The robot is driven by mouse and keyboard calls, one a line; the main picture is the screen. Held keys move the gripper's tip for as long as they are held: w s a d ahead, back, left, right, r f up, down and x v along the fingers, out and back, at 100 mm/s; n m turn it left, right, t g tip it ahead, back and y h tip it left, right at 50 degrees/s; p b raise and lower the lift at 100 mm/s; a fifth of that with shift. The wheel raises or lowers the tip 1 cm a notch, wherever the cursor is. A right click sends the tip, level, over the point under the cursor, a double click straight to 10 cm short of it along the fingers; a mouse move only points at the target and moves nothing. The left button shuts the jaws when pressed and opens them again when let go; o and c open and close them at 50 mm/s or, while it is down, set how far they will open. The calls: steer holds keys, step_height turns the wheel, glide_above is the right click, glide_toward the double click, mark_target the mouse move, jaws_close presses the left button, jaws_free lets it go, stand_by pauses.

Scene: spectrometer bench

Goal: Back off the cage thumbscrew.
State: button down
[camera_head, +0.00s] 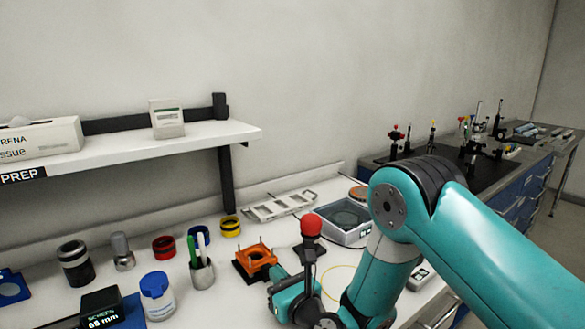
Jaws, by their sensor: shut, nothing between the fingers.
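An orange open frame, which looks like the cage (256,259), sits on a dark base on the white bench, left of my wrist. I cannot make out a thumbscrew on it for certain at this size. A red rounded knob (311,225) on a dark stand shows just right of the cage. My gripper (310,262) appears as a narrow dark shape above my teal wrist, apart from the cage and close below the red knob in the picture. It looks shut and empty. The fingertips are hard to tell from the dark stand, and my wrist hides part of the bench.
A pen cup (202,273) and a blue-lidded jar (157,297) stand left of the cage. A shelf (160,142) overhangs the back left. Several small rings and containers line the bench.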

steer(key=shift+s+a+r+y+b, duration=0.1)
steer(key=shift+s+a+y+b, duration=0.1)
steer(key=shift+a+b, duration=0.35)
steer(key=shift+s+a+r+y+b, duration=0.1)
steer(key=shift+s+a+y+b, duration=0.15)
steer(key=shift+b, duration=0.35)
steer(key=d+b, duration=0.1)
steer(key=b, duration=0.1)
steer(key=s+b, duration=0.1)
steer(key=b, duration=0.1)
steer(key=shift+d+f+h, duration=0.1)
steer(key=shift+d+h, duration=0.15)
steer(key=shift+d, duration=0.15)
steer(key=b+v, duration=0.3)
steer(key=b, duration=0.1)
steer(key=shift+b, duration=0.35)
steer(key=shift+s+d, duration=0.1)
steer(key=shift+r, duration=0.2)
